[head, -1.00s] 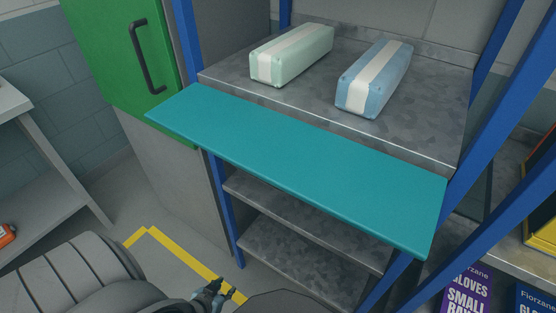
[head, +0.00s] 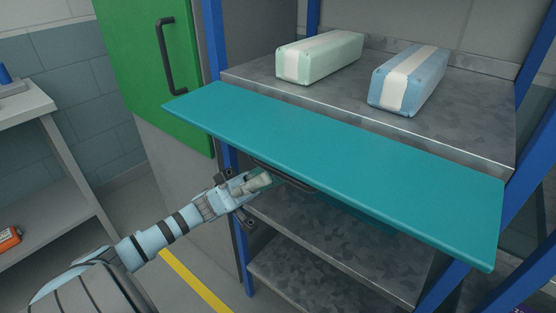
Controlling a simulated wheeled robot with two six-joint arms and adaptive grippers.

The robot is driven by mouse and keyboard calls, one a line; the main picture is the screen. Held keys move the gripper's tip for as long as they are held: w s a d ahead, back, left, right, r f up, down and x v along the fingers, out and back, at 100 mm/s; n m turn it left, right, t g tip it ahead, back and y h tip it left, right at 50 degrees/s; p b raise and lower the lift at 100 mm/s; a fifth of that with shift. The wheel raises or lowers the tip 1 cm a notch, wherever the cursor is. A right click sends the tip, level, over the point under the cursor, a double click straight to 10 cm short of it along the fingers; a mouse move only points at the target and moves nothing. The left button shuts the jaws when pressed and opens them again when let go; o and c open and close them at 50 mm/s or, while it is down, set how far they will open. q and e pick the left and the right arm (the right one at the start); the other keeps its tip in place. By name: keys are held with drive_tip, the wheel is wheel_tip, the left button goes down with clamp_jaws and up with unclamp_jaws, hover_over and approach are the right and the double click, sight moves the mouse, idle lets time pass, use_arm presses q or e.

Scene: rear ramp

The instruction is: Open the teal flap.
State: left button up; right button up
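The teal flap (head: 345,165) sticks out from the front of a blue-framed shelf unit. It lies roughly level at the front of the upper shelf, leaving that shelf open to view. A dark bar, apparently a handle, shows in part below its near edge. My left gripper (head: 264,181) is just under the near edge of the flap, left of its middle, close to this bar. Its fingertips are partly hidden in the shadow there, so I cannot tell whether they are open or shut, or touching the bar. My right gripper is out of view.
A pale green pack (head: 319,57) and a blue pack (head: 409,79) lie on the upper shelf (head: 460,125). A green door (head: 140,65) with a dark handle is at left. Lower shelves (head: 330,250) are bare. A grey side table (head: 20,118) stands far left.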

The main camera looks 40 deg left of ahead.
sight(299, 150)
use_arm(q)
drive_tip(key=shift+x, duration=1.3)
clamp_jaws()
